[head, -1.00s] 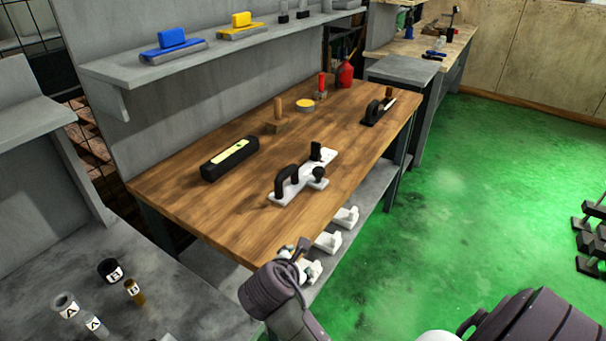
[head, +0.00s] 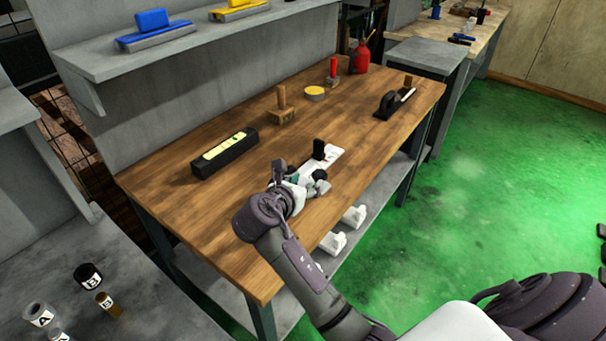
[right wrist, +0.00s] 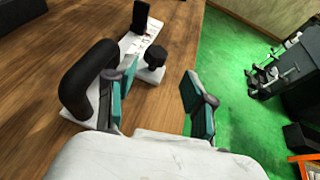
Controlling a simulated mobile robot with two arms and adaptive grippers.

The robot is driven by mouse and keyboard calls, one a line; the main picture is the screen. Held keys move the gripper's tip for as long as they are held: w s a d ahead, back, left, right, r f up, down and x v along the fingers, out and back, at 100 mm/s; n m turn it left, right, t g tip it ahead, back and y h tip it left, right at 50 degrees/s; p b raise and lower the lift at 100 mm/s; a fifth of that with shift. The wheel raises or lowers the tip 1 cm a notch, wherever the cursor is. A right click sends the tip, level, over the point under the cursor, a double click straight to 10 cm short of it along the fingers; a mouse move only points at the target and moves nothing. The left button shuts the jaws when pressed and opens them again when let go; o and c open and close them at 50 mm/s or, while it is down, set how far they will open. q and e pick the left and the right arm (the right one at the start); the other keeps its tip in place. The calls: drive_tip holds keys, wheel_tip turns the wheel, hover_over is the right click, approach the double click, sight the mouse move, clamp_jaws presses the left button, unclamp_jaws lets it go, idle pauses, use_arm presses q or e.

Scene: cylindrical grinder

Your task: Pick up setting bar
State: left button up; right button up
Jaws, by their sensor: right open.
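A white bar with a black arched handle, a black knob and an upright black block, which looks like the setting bar (head: 335,157), lies flat on the wooden bench. My right gripper (head: 298,181) is over its near part and hides the arched handle in the head view. In the right wrist view the white bar (right wrist: 136,44) lies ahead and left. My right gripper (right wrist: 160,88) is open and empty; its left finger is close beside the arched handle (right wrist: 84,82), and I cannot tell whether they touch. My left gripper is not in view.
On the wooden bench (head: 190,215) are a black bar with a yellow label (head: 225,153), a wooden-handled block (head: 281,108), a yellow-topped tin (head: 315,93), a red bottle (head: 361,57) and a black-handled tool (head: 391,102). White brackets (head: 333,242) sit on the shelf below.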

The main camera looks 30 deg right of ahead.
sight(319, 173)
drive_tip(key=x, duration=0.4)
drive_tip(key=shift+f, duration=0.1)
drive_tip(key=shift+w+d+f, duration=0.2)
drive_tip(key=shift+w+d, duration=0.1)
drive_tip(key=shift+d, duration=0.1)
drive_tip(key=x, duration=0.4)
drive_tip(key=shift+w+d+f, duration=0.15)
drive_tip(key=shift+w+f, duration=0.15)
drive_tip(key=shift+f, duration=0.05)
drive_tip(key=shift+c, duration=1.1)
use_arm(q)
drive_tip(key=shift+a+r, duration=0.15)
use_arm(e)
drive_tip(key=shift+s, duration=0.1)
clamp_jaws()
drive_tip(key=shift+r, duration=0.15)
